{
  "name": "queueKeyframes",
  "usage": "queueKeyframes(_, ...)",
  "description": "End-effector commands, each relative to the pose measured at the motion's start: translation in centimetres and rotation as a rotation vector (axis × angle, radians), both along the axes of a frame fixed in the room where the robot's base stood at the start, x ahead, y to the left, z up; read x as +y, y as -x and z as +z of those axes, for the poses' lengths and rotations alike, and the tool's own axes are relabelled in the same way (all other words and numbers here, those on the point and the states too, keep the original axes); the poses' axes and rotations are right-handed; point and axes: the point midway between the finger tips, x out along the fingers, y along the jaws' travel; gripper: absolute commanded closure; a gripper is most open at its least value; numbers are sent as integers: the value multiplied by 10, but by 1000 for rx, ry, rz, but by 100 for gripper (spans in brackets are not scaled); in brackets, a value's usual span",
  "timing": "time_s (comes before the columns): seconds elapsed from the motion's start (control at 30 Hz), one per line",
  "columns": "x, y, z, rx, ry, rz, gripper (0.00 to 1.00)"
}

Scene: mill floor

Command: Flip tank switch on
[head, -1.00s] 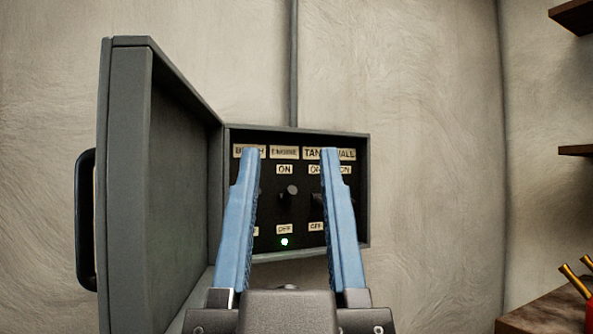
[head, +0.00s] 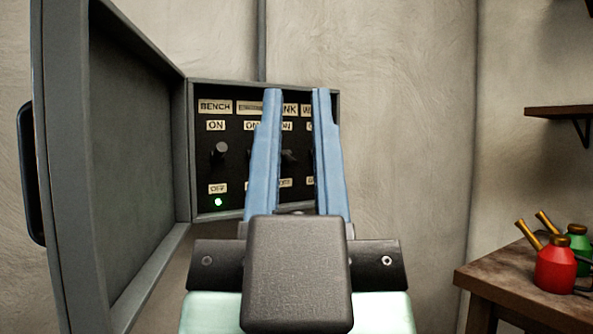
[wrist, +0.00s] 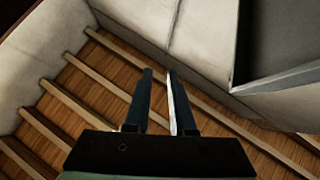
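The dark switch panel (head: 232,178) sits in an open grey wall box, with labelled columns; BENCH reads fully and ENGINE is mostly covered. The tank label (head: 290,110) shows only its last letters between my fingers. The tank switch (head: 290,156) is a dark knob seen in the gap between the fingers; its position is hard to read. My gripper (head: 297,92) is open and empty, its blue fingers pointing at the panel in front of the tank column. Whether it touches the panel is unclear. The wrist view shows the fingers (wrist: 160,72) apart with nothing between them.
The bench switch (head: 220,150) is at left, with a lit green lamp (head: 218,202) below its OFF label. The box's open door (head: 120,150) stands to the left. At right are a wooden table (head: 510,280) with red (head: 555,270) and green oil cans, and a shelf (head: 560,113).

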Motion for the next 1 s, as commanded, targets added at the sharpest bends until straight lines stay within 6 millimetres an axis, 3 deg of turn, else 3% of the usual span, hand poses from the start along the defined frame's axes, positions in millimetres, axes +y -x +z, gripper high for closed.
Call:
queueKeyframes(0.03, 0, 0, 8, 0, 0, 0, 88)
queueKeyframes(0.1, 0, 0, 19, 0, 0, 0, 100)
queueKeyframes(0.27, 0, 0, 60, 0, 0, 0, 100)
queueKeyframes(0.8, 0, 0, 247, 0, 1, 2, 100)
queueKeyframes(1.0, 1, 0, 307, 0, 1, 2, 100)
